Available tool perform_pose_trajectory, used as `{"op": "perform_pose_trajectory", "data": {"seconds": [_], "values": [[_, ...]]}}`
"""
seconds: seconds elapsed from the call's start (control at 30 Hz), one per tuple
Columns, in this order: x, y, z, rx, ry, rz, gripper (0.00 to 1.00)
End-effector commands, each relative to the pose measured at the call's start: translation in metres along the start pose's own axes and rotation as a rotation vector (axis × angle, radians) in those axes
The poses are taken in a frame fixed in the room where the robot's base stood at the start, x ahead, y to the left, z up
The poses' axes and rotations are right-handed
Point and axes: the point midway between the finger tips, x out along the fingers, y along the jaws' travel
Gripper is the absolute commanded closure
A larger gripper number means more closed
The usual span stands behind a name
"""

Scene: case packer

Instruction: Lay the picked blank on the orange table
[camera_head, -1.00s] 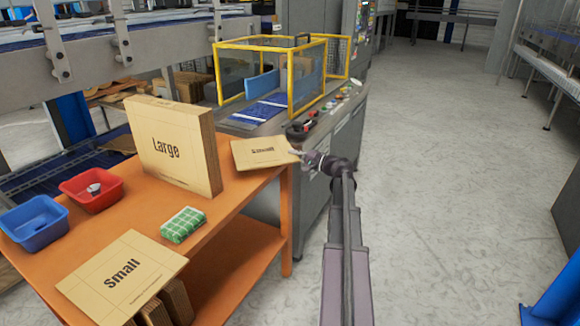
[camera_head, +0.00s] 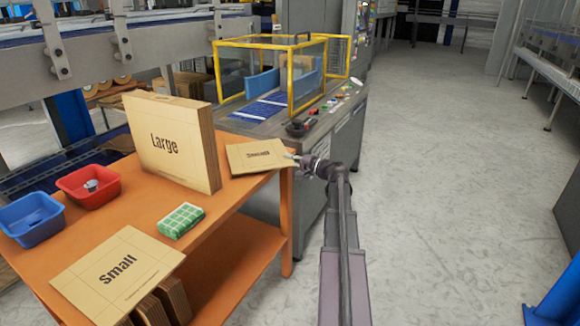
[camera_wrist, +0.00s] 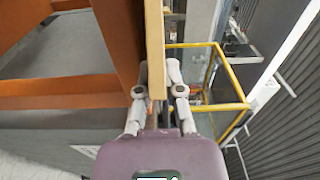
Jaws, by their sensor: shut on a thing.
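The picked blank (camera_head: 256,157) is a flat brown cardboard piece with dark print that is too small to read surely. My gripper (camera_head: 296,158) is shut on its right edge. The blank lies nearly flat over the far right corner of the orange table (camera_head: 222,226), beside the Large stack; I cannot tell whether it touches the top. In the wrist view the blank (camera_wrist: 155,50) shows edge-on between the two fingers of my gripper (camera_wrist: 160,92). The orange table (camera_wrist: 122,40) is close beside it on the left there.
The upright Large stack (camera_head: 165,150), a green-and-white checked pack (camera_head: 181,220), a Small blank (camera_head: 118,268), a red bin (camera_head: 90,188) and a blue bin (camera_head: 32,220) are on the table. The yellow-framed machine (camera_head: 290,75) stands behind. Open floor lies right.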

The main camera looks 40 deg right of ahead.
Motion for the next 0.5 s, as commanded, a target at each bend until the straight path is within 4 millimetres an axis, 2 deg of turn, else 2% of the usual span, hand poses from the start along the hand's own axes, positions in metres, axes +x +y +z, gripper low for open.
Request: {"op": "perform_pose_trajectory", "data": {"seconds": [0.03,0.13,0.5], "values": [[-0.0002,0.0073,-0.0001,0.000,0.000,0.000,1.00],[-0.0003,0.0111,-0.0001,0.000,0.000,0.000,1.00],[-0.0005,0.0110,-0.0003,0.000,0.001,0.000,1.00]]}}
